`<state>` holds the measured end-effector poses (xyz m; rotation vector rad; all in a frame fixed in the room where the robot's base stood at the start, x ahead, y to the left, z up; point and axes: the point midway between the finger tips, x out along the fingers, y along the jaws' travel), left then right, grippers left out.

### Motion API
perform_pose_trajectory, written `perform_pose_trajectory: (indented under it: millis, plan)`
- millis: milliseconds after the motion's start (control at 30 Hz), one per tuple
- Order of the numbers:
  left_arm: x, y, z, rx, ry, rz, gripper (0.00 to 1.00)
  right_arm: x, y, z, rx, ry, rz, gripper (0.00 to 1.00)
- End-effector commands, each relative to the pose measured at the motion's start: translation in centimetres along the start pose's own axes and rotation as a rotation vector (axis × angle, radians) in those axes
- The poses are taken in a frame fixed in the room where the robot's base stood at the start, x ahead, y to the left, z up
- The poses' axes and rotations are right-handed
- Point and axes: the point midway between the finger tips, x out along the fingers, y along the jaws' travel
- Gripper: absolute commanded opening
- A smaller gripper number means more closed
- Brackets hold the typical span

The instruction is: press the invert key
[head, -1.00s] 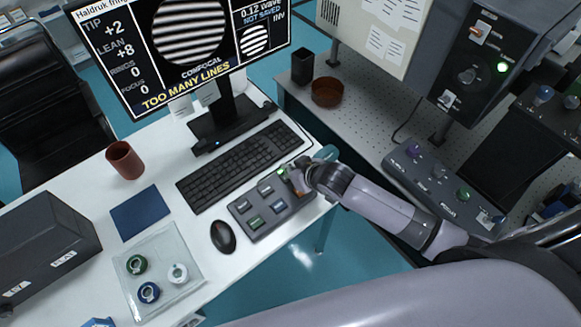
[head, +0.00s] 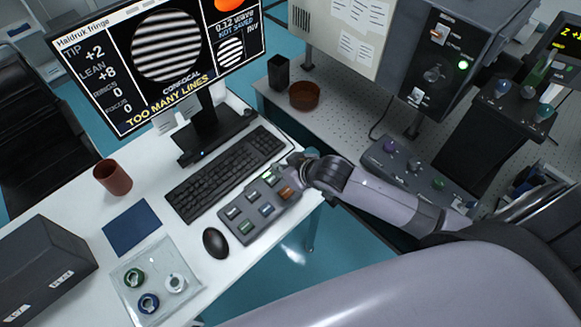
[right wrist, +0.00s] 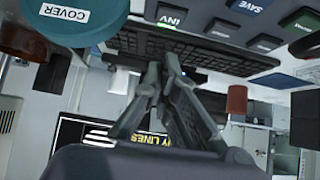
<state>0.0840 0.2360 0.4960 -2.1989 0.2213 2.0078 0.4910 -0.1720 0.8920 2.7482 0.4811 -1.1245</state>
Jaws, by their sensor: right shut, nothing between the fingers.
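The grey key pad (head: 277,215) lies on the white desk, right of the mouse. Its invert key, marked INV (right wrist: 170,15), has a lit green bar in the right wrist view; in the head view the key with a green light (head: 268,176) is at the pad's far end. My right gripper (head: 292,164) is shut and empty by that far end. In the right wrist view its fingertips (right wrist: 168,60) show below the INV key with a visual gap; their height above the pad is unclear. The monitor (head: 165,50) shows fringes, INV and TOO MANY LINES. My left gripper is out of view.
The SAVE key (right wrist: 250,5) and a green key (right wrist: 303,22) are near INV. A teal COVER piece (right wrist: 65,20) is beside the pad. The keyboard (head: 225,173), mouse (head: 215,242) and brown cup (head: 112,177) stand on the desk.

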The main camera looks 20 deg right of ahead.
Motion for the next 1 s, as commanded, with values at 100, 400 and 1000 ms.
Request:
perform_pose_trajectory:
  millis: [100, 400, 1000]
  plan:
    - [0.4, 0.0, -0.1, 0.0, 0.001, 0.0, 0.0, -2.1, 0.0, 0.1, -0.001, 0.002, -0.001, 0.0]
    - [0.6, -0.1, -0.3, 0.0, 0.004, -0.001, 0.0, -5.0, 0.0, -0.1, 0.0, 0.003, 0.0, 0.0]
    - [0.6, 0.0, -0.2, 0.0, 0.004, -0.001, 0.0, -5.2, 0.0, -0.2, 0.0, 0.003, 0.0, 0.0]
